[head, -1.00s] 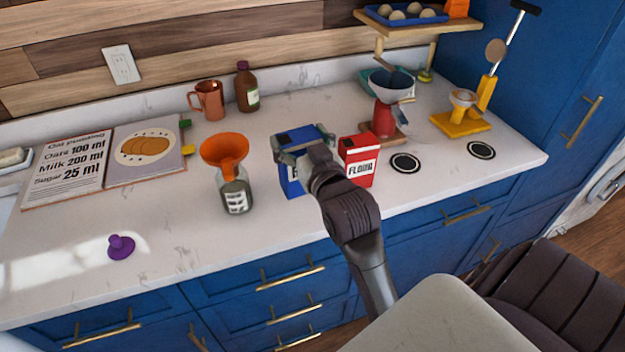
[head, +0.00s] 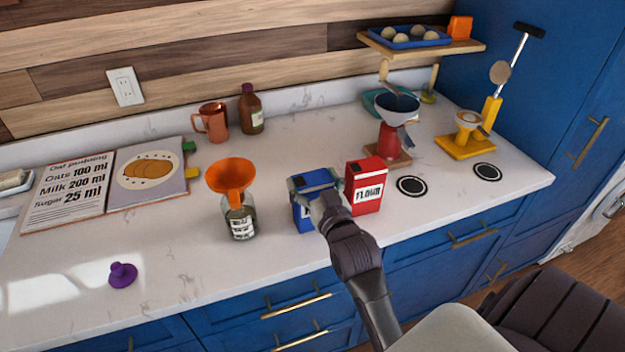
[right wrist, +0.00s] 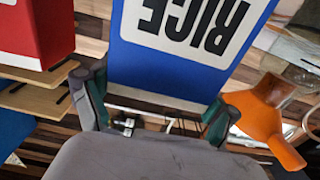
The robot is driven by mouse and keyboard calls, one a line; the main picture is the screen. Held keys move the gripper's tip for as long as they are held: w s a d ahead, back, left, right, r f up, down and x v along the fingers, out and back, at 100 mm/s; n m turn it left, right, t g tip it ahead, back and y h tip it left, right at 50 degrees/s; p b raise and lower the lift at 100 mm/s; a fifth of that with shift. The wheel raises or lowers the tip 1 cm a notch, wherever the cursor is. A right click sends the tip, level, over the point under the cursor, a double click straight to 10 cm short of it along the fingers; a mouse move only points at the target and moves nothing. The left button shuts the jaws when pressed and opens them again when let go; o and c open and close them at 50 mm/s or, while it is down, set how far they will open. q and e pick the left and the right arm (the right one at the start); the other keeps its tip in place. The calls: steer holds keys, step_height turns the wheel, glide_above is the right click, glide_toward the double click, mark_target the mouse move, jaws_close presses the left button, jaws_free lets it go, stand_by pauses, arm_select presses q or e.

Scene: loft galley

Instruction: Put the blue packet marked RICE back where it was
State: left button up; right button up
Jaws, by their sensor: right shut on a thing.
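The blue packet marked RICE (head: 302,218) is upright at the front of the counter, between the jar with the orange funnel and the red FLOUR packet (head: 365,188). My right gripper (head: 320,196) is shut on it, with the arm coming from the front. In the right wrist view the RICE packet (right wrist: 175,65) sits between the two fingers (right wrist: 155,108), its lettering upside down. Whether its base touches the counter I cannot tell. My left gripper is not in view.
The glass jar (head: 240,222) with the orange funnel (head: 231,174) stands close on the left. Two black round marks (head: 411,186) lie right of the FLOUR packet. A red scale-like stand (head: 390,140) is behind. A purple knobbed piece (head: 122,275) lies at left. The middle counter behind is free.

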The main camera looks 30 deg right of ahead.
steer(key=o, duration=1.6)
steer(key=shift+f, duration=0.15)
steer(key=b+v, duration=0.2)
steer(key=v, duration=1)
steer(key=shift+b, duration=0.4)
